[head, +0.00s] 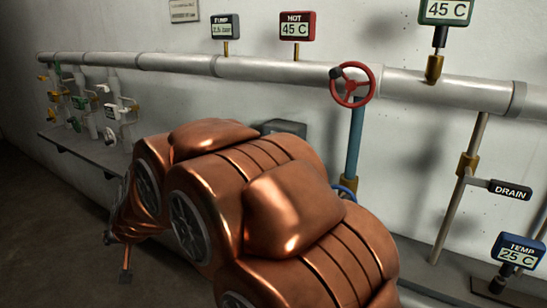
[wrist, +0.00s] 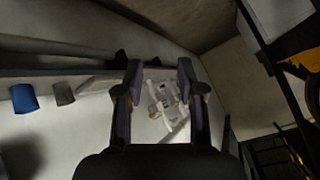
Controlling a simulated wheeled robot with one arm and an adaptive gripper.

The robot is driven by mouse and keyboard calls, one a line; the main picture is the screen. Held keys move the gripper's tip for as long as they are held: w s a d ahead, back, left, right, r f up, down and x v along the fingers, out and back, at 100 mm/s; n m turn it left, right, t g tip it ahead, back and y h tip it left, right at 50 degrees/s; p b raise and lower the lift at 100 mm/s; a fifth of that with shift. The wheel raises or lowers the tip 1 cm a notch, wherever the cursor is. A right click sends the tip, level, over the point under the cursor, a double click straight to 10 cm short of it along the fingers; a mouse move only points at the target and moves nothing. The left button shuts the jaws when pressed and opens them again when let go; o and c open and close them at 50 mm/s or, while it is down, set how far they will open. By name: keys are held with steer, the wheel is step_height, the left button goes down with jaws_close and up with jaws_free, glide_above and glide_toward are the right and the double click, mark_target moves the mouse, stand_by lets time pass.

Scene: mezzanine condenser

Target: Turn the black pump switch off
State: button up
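I cannot make out the black pump switch in either view. A display labelled PUMP (head: 226,27) stands on the long pipe in the head view. A dark grey box (head: 284,127) by the wall is partly hidden behind my copper arm. In the wrist view my gripper (wrist: 160,76) is open, with its two dark fingers apart and nothing between them. Beyond the fingers is a pale fitting (wrist: 168,105), blurred and apart from them. In the head view my arm covers much of the middle, and its far end is at the left.
A pale pipe (head: 270,70) runs along the wall, with a red handwheel (head: 352,84) and a HOT display (head: 297,26). A DRAIN lever (head: 510,190) and a TEMP display (head: 518,250) are at right. Several small valves (head: 112,105) are at left. Floor (head: 40,220) is clear at lower left.

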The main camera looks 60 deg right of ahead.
steer(key=w+d+r+m+h, duration=0.1)
steer(key=w+d+m+h, duration=0.15)
steer(key=d, duration=0.55)
steer(key=w+d+r+m+t+h+b, duration=0.1)
steer(key=d+m+h, duration=0.25)
steer(key=d, duration=0.45)
steer(key=w+d+r+m+h, duration=0.1)
steer(key=w+d+m+h, duration=0.15)
steer(key=d, duration=0.55)
steer(key=shift+s+d+r+m+g+h, duration=0.2)
steer(key=shift+s+d+m+g+h, duration=1.8)
steer(key=shift+d, duration=2.35)
steer(key=shift+s+d+r+m+g+h, duration=0.15)
steer(key=shift+s+d+m+g+h, duration=0.75)
steer(key=shift+s+d, duration=2.75)
steer(key=shift+s+d+r+m+g+h, duration=0.2)
steer(key=shift+s+d+m+g+h, duration=1.25)
steer(key=shift+d, duration=3.55)
steer(key=shift+s+n+g, duration=0.3)
steer(key=shift+s+g, duration=0.05)
steer(key=shift+s, duration=0.05)
steer(key=shift+c, duration=0.3)
jaws_close()
steer(key=shift+a, duration=0.1)
